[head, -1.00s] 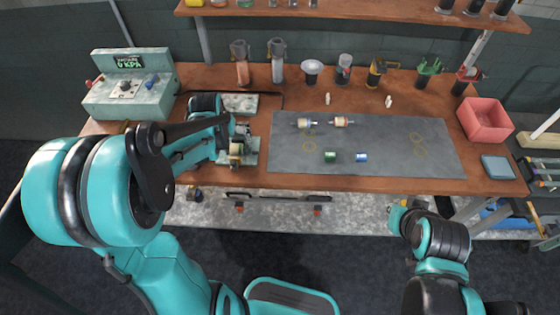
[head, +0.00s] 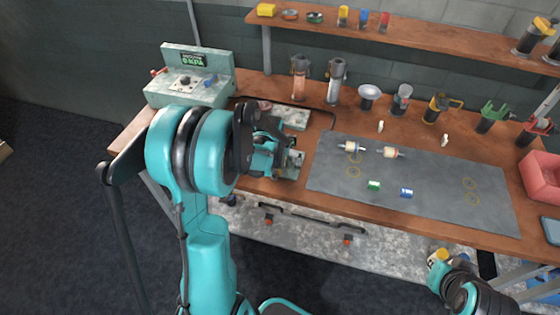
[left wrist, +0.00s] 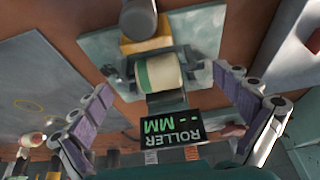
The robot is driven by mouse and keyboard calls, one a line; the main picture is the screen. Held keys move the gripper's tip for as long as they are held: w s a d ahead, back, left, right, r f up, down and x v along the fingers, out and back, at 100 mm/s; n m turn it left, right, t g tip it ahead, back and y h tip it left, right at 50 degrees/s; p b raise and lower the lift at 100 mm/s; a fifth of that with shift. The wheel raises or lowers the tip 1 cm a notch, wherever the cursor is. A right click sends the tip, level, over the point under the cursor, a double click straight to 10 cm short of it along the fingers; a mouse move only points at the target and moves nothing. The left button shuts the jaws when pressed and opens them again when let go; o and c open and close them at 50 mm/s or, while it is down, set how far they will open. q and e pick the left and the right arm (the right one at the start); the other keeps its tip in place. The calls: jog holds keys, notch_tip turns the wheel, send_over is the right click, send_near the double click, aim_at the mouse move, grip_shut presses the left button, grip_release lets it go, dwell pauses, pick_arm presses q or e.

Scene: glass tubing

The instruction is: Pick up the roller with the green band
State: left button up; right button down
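A cream roller with a green band (left wrist: 158,74) sits in a grey cradle on a small gauge in the left wrist view. The gauge's dark display (left wrist: 172,127) reads "ROLLER -- MM". My left gripper (left wrist: 163,82) is open, one finger on each side of the roller, with visible gaps between. In the head view my left gripper (head: 288,152) is over the gauge at the bench's left part, and the roller there is mostly hidden. My right gripper (head: 440,258) is low in front of the bench, away from the rollers; its fingers are too small to judge.
A dark mat (head: 430,180) holds two rollers with pins, a green piece (head: 373,185) and a blue piece (head: 406,192). Tall holders and cups stand behind it. A vacuum box (head: 188,88) is at the left end; a pink bin (head: 540,178) is at the right.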

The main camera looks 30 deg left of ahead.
pick_arm(q)
jog(key=c, duration=0.8)
jog(key=shift+r, duration=0.1)
jog(key=shift+c, duration=0.2)
